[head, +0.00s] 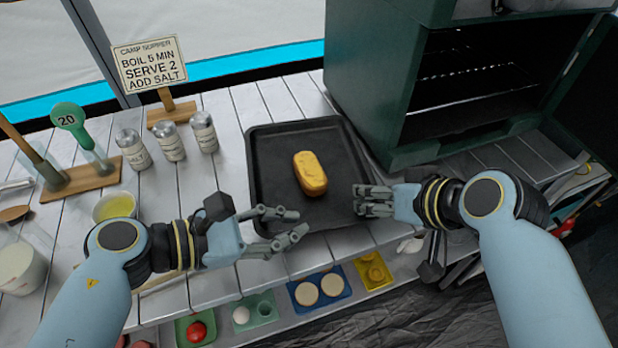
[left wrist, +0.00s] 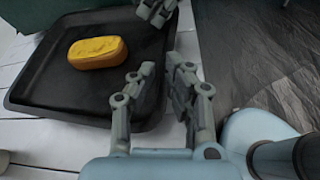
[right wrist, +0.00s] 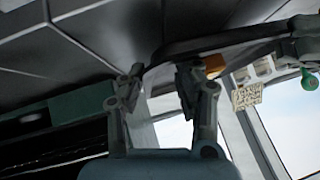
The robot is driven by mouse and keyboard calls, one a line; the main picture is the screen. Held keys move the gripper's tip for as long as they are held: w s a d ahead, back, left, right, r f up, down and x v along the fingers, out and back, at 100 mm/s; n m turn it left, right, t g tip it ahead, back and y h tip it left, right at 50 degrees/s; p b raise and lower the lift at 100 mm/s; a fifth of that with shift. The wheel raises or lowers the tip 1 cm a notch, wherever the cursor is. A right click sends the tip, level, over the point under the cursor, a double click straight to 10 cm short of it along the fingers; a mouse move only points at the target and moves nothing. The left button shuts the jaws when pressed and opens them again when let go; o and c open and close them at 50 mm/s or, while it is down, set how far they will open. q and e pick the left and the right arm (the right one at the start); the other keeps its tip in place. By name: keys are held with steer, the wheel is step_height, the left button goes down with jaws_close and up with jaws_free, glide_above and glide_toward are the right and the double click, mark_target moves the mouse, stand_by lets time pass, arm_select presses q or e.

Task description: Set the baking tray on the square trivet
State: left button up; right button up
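The dark baking tray (head: 266,178) lies flat on the white slatted counter with a golden loaf (head: 310,172) on it; the tray also shows in the left wrist view (left wrist: 45,85). My left gripper (head: 300,222) is at the tray's near left corner, its fingers parted beside the rim. My right gripper (head: 357,201) is at the right edge, its fingers also parted; the rim shows edge-on near their tips in the right wrist view. I cannot tell whether either touches the rim. I see no square trivet.
A green oven (head: 400,145) with an open door stands behind right. Several shakers (head: 169,142), a sign (head: 150,65) and a wooden utensil rack (head: 82,181) stand left. Food holders (head: 320,288) sit on a lower shelf in front. Counter just left of the tray is clear.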

arm_select(q)
steer(key=shift+o, duration=1.1)
steer(key=shift+s, duration=0.1)
arm_select(e)
steer(key=shift+o, duration=1.1)
steer(key=shift+w+r, duration=0.1)
steer(key=shift+r, duration=0.1)
arm_select(q)
steer(key=shift+o, duration=0.2)
steer(key=shift+a+f, duration=0.1)
steer(key=shift+f, duration=0.05)
arm_select(e)
steer(key=shift+w+d, duration=0.1)
arm_select(q)
steer(key=shift+s, duration=0.1)
arm_select(e)
steer(key=shift+r, duration=0.1)
arm_select(q)
steer(key=shift+a, duration=0.2)
steer(key=v, duration=1.1)
steer(key=shift+a, duration=0.15)
steer(key=shift+s+a+r, duration=0.1)
steer(key=shift+r, duration=0.15)
arm_select(e)
steer(key=shift+d+r, duration=0.2)
steer(key=v, duration=1.1)
steer(key=shift+s+r, duration=0.2)
steer(key=shift+s, duration=0.1)
